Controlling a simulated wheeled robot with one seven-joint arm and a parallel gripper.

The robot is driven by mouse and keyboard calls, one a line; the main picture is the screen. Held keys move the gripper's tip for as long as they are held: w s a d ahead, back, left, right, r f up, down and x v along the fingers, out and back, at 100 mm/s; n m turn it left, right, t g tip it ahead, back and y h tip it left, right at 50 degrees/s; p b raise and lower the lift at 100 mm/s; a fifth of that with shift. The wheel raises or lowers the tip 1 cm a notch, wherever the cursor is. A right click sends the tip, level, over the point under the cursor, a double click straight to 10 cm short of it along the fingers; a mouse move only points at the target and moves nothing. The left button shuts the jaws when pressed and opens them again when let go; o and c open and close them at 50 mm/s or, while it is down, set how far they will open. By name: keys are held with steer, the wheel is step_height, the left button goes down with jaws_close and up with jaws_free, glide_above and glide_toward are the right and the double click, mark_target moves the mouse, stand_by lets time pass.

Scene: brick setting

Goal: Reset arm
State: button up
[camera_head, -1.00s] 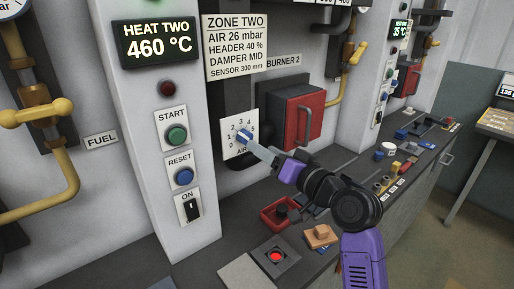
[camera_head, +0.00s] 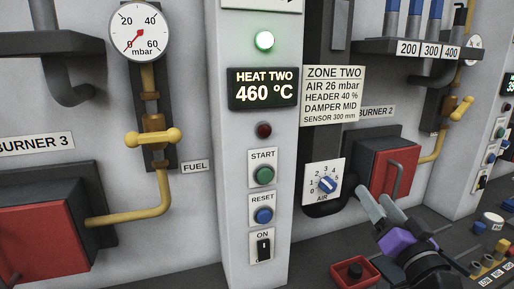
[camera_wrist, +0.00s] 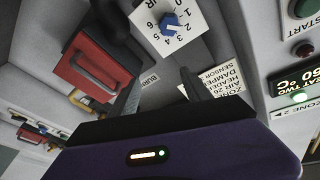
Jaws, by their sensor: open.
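My gripper (camera_head: 374,194) is open and empty, its two grey fingers apart, in front of the wall at the right of the air dial (camera_head: 314,194). The dial is a white plate marked 0 to 6 with a blue knob (camera_head: 327,184). No finger touches the knob. In the wrist view the knob (camera_wrist: 170,22) is at the top, beyond the open fingers of my gripper (camera_wrist: 160,92). My purple and black wrist shows at the lower right of the head view.
A red burner box (camera_head: 392,168) with a grey handle stands just behind my gripper. A red tray (camera_head: 356,273) and several small parts are on the bench below. The column with START (camera_head: 264,176) and RESET buttons (camera_head: 264,215) is left of the dial.

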steer(key=s+f+n+h, duration=0.1)
steer(key=s+f+h, duration=0.1)
steer(key=s+f, duration=0.55)
steer(key=s+f+h, duration=0.2)
steer(key=s+f, duration=0.3)
steer(key=s, duration=0.5)
steer(key=s+a+f+n+g, duration=0.1)
steer(key=s+a+f, duration=0.1)
steer(key=s, duration=0.7)
steer(key=s+a+f+n+g+y, duration=0.1)
steer(key=s+f, duration=0.3)
steer(key=s, duration=0.5)
steer(key=s+a+f+n+g+y, duration=0.1)
steer(key=s+a+f+g, duration=0.2)
steer(key=s, duration=0.7)
steer(key=shift+a+f, duration=0.15)
steer(key=shift+f, duration=0.1)
